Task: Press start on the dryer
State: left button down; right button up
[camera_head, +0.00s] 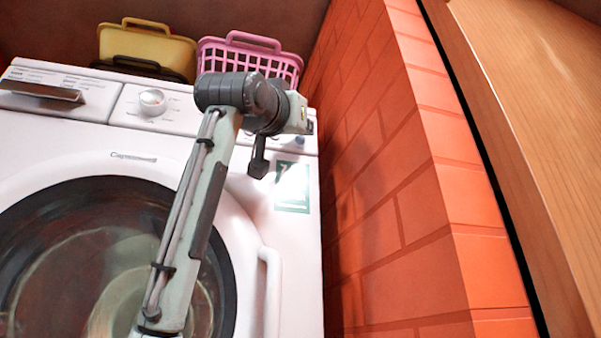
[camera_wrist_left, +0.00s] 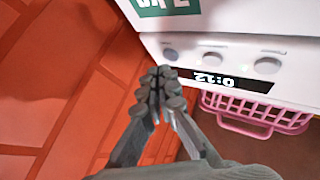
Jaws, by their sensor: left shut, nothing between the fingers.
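The white dryer (camera_head: 290,235) fills the left of the head view, with a round dark door and a knob (camera_head: 152,101). One bluish button (camera_head: 300,140) shows at the right end of its panel; my arm hides much of the rest. The left wrist view sees the panel upside down: a display (camera_wrist_left: 222,80) reading 0:12 and three round buttons, one bluish-grey (camera_wrist_left: 171,54) and two pale (camera_wrist_left: 212,58), (camera_wrist_left: 267,65). My left gripper (camera_head: 258,168) is shut and empty in front of the panel. In the wrist view its fingertips (camera_wrist_left: 158,85) appear just below the bluish-grey button, seemingly apart from it.
A yellow basket (camera_head: 150,48) and a pink basket (camera_head: 250,58) stand behind the dryer's top edge. An orange brick wall (camera_head: 390,200) rises close along the dryer's right side. A wooden panel (camera_head: 540,120) is at far right. A green sticker (camera_head: 292,187) is on the dryer's front.

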pick_arm(q)
jog(key=shift+w, duration=0.1)
dwell(0.4)
jog(key=shift+w+a, duration=0.15)
jog(key=shift+w, duration=0.2)
